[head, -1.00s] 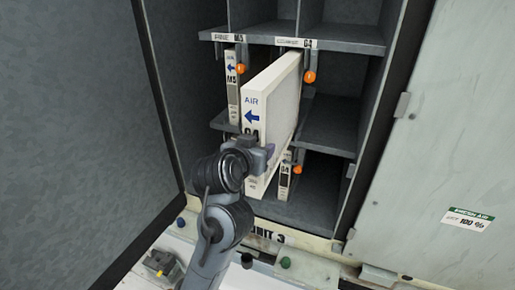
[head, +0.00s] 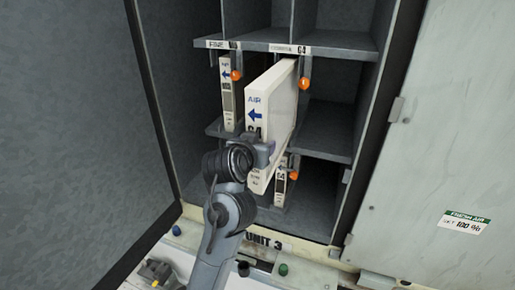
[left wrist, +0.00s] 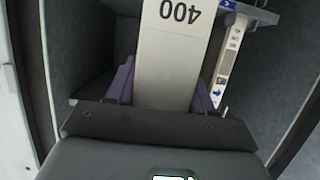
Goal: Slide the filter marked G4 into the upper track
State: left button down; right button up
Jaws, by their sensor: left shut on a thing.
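The white filter marked G4 (head: 256,113) has AIR and a blue arrow on its front edge. It stands upright and juts out of the upper bay under the G4 label (head: 297,50), its rear end inside the cabinet. My left gripper (head: 262,152) is shut on its front edge, low down. In the left wrist view the filter edge (left wrist: 172,60) shows an upside-down "400" between the purple finger pads. How its rear meets the upper track is hidden. My right gripper is not in view.
A narrow M5 filter (head: 228,95) stands in the bay to the left. Another filter (head: 281,182) stands in the lower bay. Orange knobs (head: 305,83) hang beside the bays. The right-hand bays are empty. The open door (head: 80,120) is on the left.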

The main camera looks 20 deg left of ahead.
pick_arm(q)
jog(key=shift+w+d+p, duration=0.1)
jog(key=shift+w+p, duration=0.2)
jog(key=shift+w, duration=1.85)
jog(key=w+p, duration=0.2)
jog(key=w, duration=0.5)
jog(key=shift+d+p, duration=0.25)
jog(key=shift+p, duration=0.1)
jog(key=shift+f, duration=0.15)
